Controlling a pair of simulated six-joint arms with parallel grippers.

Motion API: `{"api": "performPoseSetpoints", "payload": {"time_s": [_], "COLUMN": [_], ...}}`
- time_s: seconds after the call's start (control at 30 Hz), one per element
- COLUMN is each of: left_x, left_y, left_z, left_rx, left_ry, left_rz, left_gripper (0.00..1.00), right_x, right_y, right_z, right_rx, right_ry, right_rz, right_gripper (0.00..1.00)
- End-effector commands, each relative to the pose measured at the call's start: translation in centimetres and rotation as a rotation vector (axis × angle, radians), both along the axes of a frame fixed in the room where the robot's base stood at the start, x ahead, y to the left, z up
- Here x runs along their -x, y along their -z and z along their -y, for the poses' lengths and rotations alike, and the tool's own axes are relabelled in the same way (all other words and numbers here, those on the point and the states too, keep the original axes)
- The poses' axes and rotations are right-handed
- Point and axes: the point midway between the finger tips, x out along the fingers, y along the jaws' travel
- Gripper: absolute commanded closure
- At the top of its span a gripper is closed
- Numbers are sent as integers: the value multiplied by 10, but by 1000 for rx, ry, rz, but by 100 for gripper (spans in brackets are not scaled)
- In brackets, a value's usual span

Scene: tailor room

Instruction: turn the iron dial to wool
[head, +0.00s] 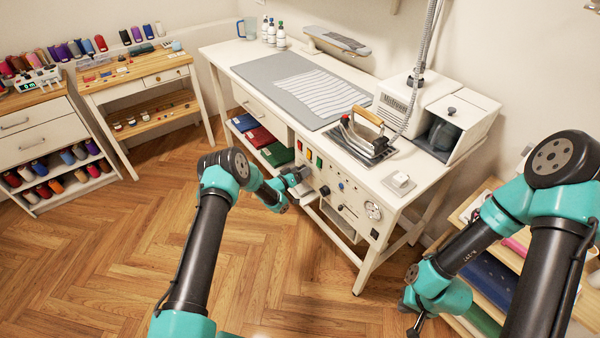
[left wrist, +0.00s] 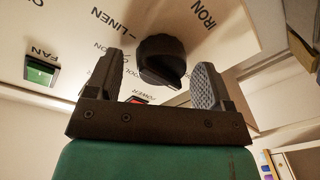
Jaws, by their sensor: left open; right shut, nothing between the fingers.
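The iron dial (left wrist: 162,58) is a round black knob with a raised grip. It sits on the light control panel, ahead of and between the fingers of my left gripper (left wrist: 155,88). Those fingers are open and appear not to grip it. LINEN and a partly hidden word ending in OOL are printed to its left, IRON to its right. I cannot tell which setting the dial points to. In the head view my left gripper (head: 298,184) is at the front of the ironing table. My right gripper (head: 414,328) is low at the right, shut and empty.
In the left wrist view a green FAN switch (left wrist: 41,71) is left of the fingers, and a red switch (left wrist: 139,100) shows between them. The iron (head: 362,132) stands on the table (head: 232,58). A pressure gauge (head: 373,210) is on the panel's right. The floor in front is clear.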

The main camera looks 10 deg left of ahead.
Motion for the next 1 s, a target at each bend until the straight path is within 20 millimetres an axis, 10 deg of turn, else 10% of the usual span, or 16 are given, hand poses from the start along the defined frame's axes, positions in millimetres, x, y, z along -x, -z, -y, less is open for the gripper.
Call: {"api": "performPoseSetpoints", "payload": {"time_s": [0.57, 1.0], "left_x": [0, 1], "left_y": [0, 0], "left_z": [0, 0], "left_rx": [0, -50], "left_ry": [0, 1], "left_rz": [0, 42], "left_gripper": [73, 74], "right_x": [0, 0], "right_y": [0, 0], "right_z": [0, 0], "right_rx": [0, 0], "right_ry": [0, 0], "right_rz": [0, 0], "right_gripper": [100, 100]}}
